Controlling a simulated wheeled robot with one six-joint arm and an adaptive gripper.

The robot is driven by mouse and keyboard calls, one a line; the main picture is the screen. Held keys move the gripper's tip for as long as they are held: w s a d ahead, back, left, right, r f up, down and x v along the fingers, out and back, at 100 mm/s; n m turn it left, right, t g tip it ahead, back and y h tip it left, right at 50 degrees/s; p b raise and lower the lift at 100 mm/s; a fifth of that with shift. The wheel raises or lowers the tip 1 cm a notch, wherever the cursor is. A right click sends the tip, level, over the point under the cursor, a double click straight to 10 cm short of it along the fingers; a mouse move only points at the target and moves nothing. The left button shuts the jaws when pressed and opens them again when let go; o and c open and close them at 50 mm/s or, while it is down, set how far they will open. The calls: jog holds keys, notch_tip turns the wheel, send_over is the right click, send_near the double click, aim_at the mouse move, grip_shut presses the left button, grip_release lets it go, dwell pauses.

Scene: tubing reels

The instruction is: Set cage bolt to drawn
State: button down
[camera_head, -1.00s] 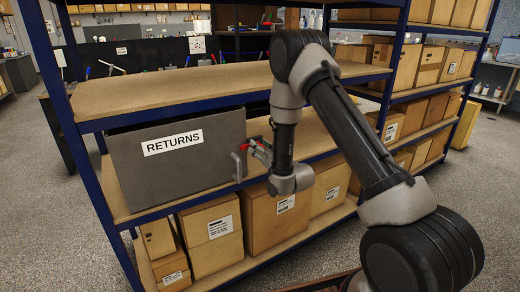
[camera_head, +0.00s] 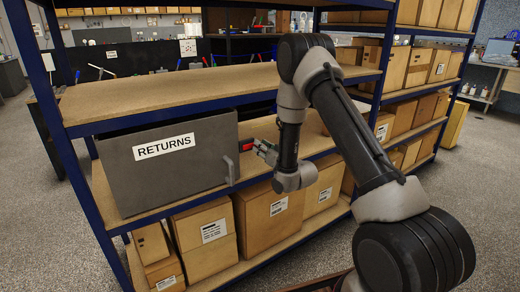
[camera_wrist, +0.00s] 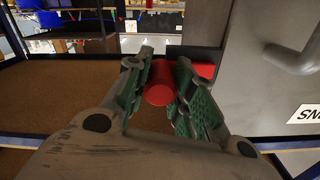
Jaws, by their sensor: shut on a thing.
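The cage is a dark grey box with a RETURNS label (camera_head: 165,147) on its front, on the shelf's middle level. A grey handle (camera_head: 229,168) is at its right edge. The red bolt (camera_head: 246,144) sticks out from the cage's right side. In the wrist view the red bolt (camera_wrist: 160,95) shows as a round red end between the green-padded fingers, with more red behind them against the grey cage wall (camera_wrist: 262,95). My gripper (camera_head: 264,149) is to the right of the cage, shut on the bolt; it also fills the wrist view (camera_wrist: 158,78).
The blue-framed shelf has a bare upper board (camera_head: 190,92) above the cage. Cardboard boxes (camera_head: 270,215) stand on the level below, close under my arm. More boxes (camera_head: 425,68) fill the shelf at right.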

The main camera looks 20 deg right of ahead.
jog(key=c, duration=1.2)
grip_release()
jog(key=shift+d, duration=0.25)
jog(key=v, duration=1.2)
